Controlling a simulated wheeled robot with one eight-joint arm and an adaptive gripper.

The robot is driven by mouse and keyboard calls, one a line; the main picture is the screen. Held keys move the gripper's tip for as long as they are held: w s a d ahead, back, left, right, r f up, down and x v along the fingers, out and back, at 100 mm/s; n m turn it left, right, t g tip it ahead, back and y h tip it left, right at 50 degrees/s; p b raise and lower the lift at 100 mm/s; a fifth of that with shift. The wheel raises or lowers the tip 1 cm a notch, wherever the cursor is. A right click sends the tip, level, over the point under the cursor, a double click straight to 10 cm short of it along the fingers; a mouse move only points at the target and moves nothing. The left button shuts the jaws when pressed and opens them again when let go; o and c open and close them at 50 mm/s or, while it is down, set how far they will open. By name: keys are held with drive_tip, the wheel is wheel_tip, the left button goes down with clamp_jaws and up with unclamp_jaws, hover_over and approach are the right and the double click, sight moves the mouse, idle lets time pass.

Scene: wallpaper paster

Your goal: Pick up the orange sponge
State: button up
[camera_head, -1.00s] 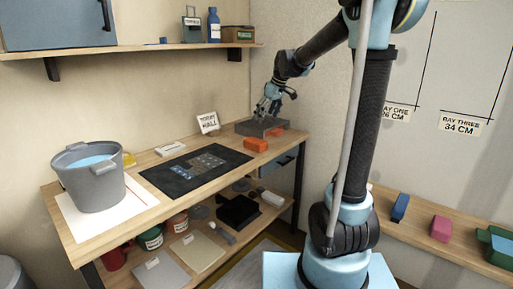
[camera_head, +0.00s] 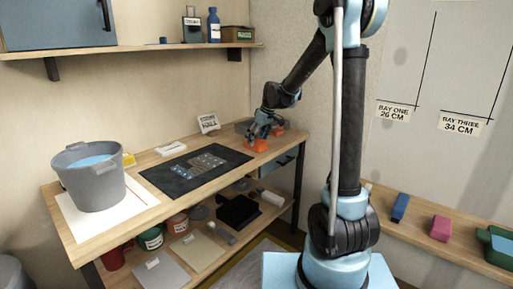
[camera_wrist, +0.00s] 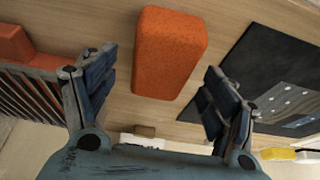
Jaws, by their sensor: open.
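The orange sponge (camera_head: 257,147) lies on the workbench, near its far right end, to the right of a dark mat. In the wrist view the sponge (camera_wrist: 170,52) is a rounded block in the space between my two fingers. My gripper (camera_wrist: 158,66) is open, with one finger to each side of the sponge and bare wood visible between. In the head view my gripper (camera_head: 258,132) is right above the sponge and partly covers it. I cannot tell its exact height over the bench.
A grey slotted tray (camera_wrist: 30,95) with another red-orange block (camera_wrist: 18,46) sits beside my left finger. The dark mat (camera_wrist: 268,75) is on the right. A small sign (camera_head: 208,122) stands behind, and a grey bucket of water (camera_head: 90,178) is at the bench's left end.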

sight(256, 140)
drive_tip(key=shift+x, duration=1.35)
drive_tip(key=shift+f, duration=0.25)
drive_tip(key=c, duration=1.1)
drive_tip(key=shift+c, duration=0.2)
wheel_tip(256, 140, up, 11)
drive_tip(key=shift+f, duration=0.2)
